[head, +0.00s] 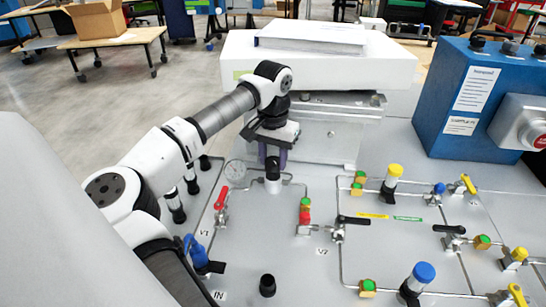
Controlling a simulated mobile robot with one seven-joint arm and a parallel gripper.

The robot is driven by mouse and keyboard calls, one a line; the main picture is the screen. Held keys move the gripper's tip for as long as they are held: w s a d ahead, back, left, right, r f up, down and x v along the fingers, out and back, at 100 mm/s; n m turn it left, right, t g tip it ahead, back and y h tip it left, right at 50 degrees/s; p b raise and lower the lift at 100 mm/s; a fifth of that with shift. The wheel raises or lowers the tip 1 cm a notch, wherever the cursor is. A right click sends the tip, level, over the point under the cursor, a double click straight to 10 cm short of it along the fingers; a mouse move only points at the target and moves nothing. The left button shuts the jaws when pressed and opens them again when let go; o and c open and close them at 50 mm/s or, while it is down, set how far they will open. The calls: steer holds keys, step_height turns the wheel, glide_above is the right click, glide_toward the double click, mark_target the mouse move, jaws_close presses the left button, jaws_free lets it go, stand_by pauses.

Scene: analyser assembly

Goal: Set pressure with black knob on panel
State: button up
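The panel (260,230) is a grey sloped surface with pipes, valves and knobs. A black knob (272,169) on a light round base stands upright near the panel's back, right of a round pressure gauge (236,172). My gripper (273,157) points down over this knob, with one purple finger on each side of its upper part. The fingers are apart, but I cannot tell whether they touch the knob. The gauge reading is too small to make out. Another black knob (267,285) stands at the panel's front, away from my gripper.
A red-handled valve (222,198) and a blue-handled valve (200,254) stand left of the knob. Valves with black, yellow and blue handles fill the right side. A white box (320,70) stands close behind my gripper. A blue box (470,100) stands at the right.

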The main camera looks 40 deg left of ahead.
mark_target(273, 160)
steer(key=o, duration=0.4)
steer(key=shift+o, duration=0.2)
step_height(273, 160, up, 14)
steer(key=b, duration=0.1)
stand_by(0.6)
